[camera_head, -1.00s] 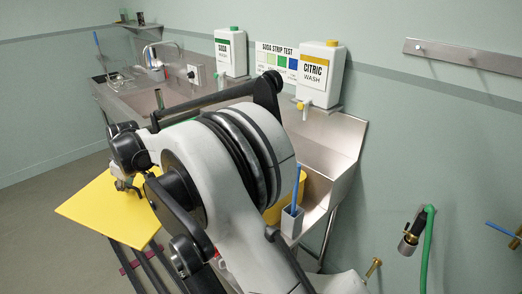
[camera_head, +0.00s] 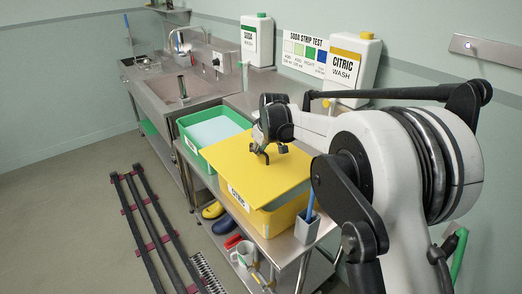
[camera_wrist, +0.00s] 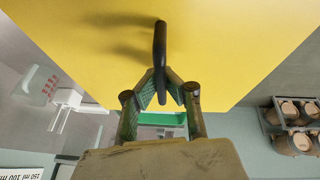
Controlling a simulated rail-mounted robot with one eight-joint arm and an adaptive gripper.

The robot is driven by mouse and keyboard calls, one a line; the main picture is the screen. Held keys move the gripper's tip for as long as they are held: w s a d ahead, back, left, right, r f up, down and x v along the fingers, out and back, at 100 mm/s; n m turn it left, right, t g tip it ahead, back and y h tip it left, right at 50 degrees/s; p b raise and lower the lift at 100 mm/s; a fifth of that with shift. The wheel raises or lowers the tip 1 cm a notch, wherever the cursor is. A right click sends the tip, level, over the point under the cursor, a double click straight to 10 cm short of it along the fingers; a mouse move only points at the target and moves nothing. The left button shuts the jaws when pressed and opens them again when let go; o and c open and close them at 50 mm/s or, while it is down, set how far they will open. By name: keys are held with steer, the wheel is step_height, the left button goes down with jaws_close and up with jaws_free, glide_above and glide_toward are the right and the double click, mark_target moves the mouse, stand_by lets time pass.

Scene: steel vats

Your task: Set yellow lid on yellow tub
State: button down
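The yellow lid (camera_head: 238,162) is a flat square plate with a dark handle. My gripper (camera_head: 268,152) is shut on that handle, and the wrist view shows the fingers (camera_wrist: 163,82) closed around the dark handle (camera_wrist: 160,45) on the lid's yellow face (camera_wrist: 235,45). The yellow tub (camera_head: 283,217), with a white label, stands on the steel cart. The lid lies over much of the tub but is offset to the left and looks slightly tilted. Part of the tub's opening shows at the right. Whether the lid touches the rim cannot be told.
A green tub (camera_head: 187,152) with pale liquid stands beside the yellow tub. A grey holder (camera_head: 306,229) with a blue stick is at the cart's near end. Citric (camera_head: 352,68) and soda (camera_head: 257,40) bottles stand behind. Shoes and a mug are on the lower shelf.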

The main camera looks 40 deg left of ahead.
mark_target(270, 153)
steer(key=shift+f+b, duration=0.2)
steer(key=shift+b, duration=0.15)
steer(key=shift+w+d+f+b, duration=0.2)
steer(key=shift+w+f+b, duration=0.25)
steer(key=shift+w+f, duration=0.3)
steer(key=shift+w+d+f+b, duration=0.15)
steer(key=shift+w+f+b, duration=0.25)
steer(key=shift+w+f, duration=0.25)
steer(key=shift+w+d+f+b, duration=0.2)
steer(key=shift+w+f+b, duration=0.25)
steer(key=shift+w+f, duration=0.3)
steer(key=shift+f+b, duration=0.65)
steer(key=shift+f, duration=0.2)
steer(key=shift+f+b, duration=0.3)
steer(key=shift+b, duration=0.05)
steer(key=c, duration=1.8)
jaws_free()
steer(key=shift+c, duration=0.2)
steer(key=v, duration=1.2)
